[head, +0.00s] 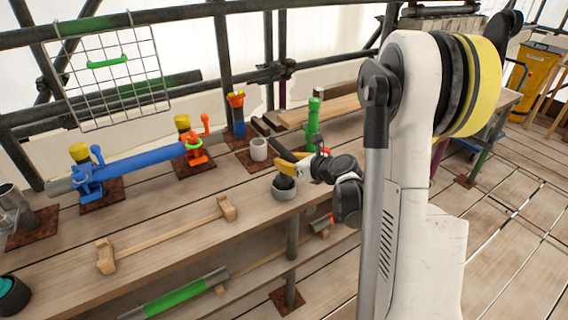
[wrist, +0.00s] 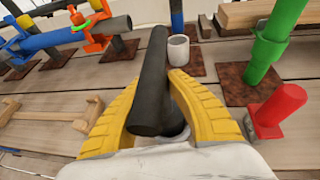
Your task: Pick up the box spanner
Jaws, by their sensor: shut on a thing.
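The box spanner looks to be the dark, thick bar (wrist: 155,75) between the two yellow fingers of my gripper (wrist: 155,92) in the wrist view. Its near end faces the camera and its far end points away toward a white cup. In the head view my gripper (head: 284,165) is at the bench's front edge, with the dark bar (head: 283,150) sticking out up and to the left. A black part shows just below the fingers, in the mouth of a round grey holder (head: 286,192). I cannot tell whether the bar is clear of that holder.
The white cup (head: 258,149) stands just behind my gripper. A green upright post (head: 313,122) and a red-capped piece (wrist: 279,104) are close on the right. A wooden bar (head: 165,237) lies on the front planks.

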